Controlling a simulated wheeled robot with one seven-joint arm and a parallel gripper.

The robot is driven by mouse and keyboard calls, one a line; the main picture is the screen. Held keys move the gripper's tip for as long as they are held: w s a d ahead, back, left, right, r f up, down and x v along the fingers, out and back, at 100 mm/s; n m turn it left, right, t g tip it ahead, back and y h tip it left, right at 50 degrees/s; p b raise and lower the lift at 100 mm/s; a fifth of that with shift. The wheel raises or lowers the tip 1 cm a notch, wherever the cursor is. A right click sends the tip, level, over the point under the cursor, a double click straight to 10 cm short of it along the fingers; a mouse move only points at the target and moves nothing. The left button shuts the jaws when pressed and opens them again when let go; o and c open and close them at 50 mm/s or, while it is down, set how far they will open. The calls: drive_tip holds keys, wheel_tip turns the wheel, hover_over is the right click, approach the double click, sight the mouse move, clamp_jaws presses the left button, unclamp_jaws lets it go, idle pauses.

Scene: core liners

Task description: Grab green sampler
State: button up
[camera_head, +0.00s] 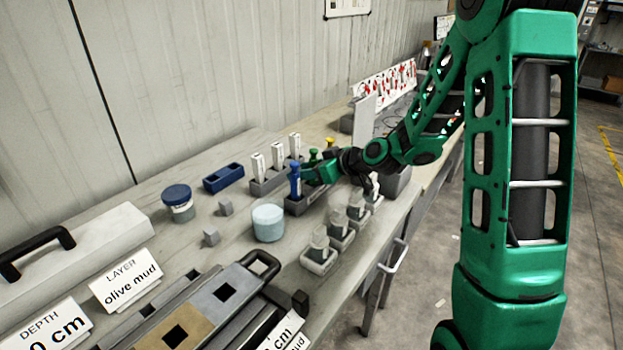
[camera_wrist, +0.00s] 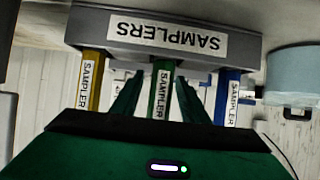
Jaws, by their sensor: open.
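The green sampler (camera_head: 314,155) stands in the grey samplers rack (camera_head: 296,208), between a blue sampler (camera_head: 295,182) and a yellow sampler (camera_head: 330,142). In the head view my gripper hides most of it. In the wrist view, which is upside down, the green sampler (camera_wrist: 162,92) is in the middle, with its label showing. My gripper (camera_wrist: 158,98) is open, with one finger to each side of the green sampler. I cannot tell whether either finger touches it. My gripper also shows in the head view (camera_head: 310,173), reaching in from the right.
The blue sampler (camera_wrist: 228,95) and yellow sampler (camera_wrist: 92,80) stand close outside my fingers. A light blue round container (camera_head: 268,223) and several lidded jars (camera_head: 320,252) are near the rack. White-topped items (camera_head: 278,157) stand in a grey holder behind. Bench room is tight here.

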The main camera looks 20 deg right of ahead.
drive_tip(key=shift+c, duration=0.6)
clamp_jaws()
